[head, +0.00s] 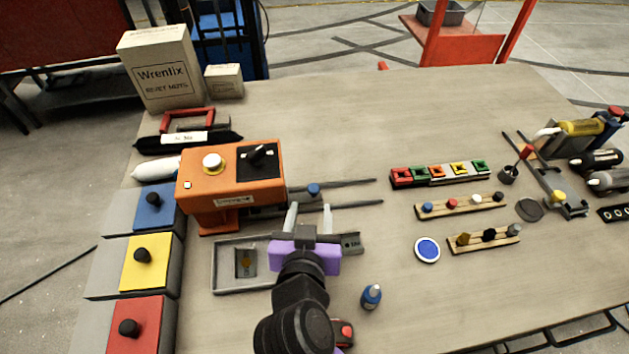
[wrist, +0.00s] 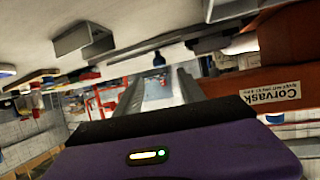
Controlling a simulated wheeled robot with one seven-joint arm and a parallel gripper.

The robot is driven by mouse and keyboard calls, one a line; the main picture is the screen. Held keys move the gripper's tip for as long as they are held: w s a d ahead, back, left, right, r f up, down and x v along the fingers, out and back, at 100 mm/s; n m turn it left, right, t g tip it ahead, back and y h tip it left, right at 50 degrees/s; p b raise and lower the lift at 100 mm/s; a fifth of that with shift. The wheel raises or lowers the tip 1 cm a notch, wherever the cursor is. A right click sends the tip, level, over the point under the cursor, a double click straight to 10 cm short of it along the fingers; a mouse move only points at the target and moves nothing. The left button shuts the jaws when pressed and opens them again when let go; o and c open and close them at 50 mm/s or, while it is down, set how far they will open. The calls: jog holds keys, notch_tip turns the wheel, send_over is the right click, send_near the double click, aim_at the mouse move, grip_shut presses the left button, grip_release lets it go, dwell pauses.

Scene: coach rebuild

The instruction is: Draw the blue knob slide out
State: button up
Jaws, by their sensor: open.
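The slide's blue knob (head: 313,190) stands at the right side of the orange machine (head: 232,180), between two dark rails (head: 345,205) that run out to the right. My gripper (head: 309,209) is in front of the knob on the near side, with its two pale fingers apart and pointing toward it. Nothing shows between the fingers, and they look apart from the knob. The wrist view shows the open fingers (wrist: 158,85) and part of the orange machine (wrist: 265,90) at right.
A grey tray (head: 222,275) lies under and left of my wrist. A blue-capped bottle (head: 371,297) stands to the right. Blue, yellow (head: 150,263) and red panels with black knobs line the left. Block racks (head: 440,173) stand at right. The table beyond the rails is clear.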

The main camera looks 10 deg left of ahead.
aim_at(313, 190)
jog(key=shift+p+x, duration=0.7)
jog(key=shift+x, duration=3.2)
grip_shut()
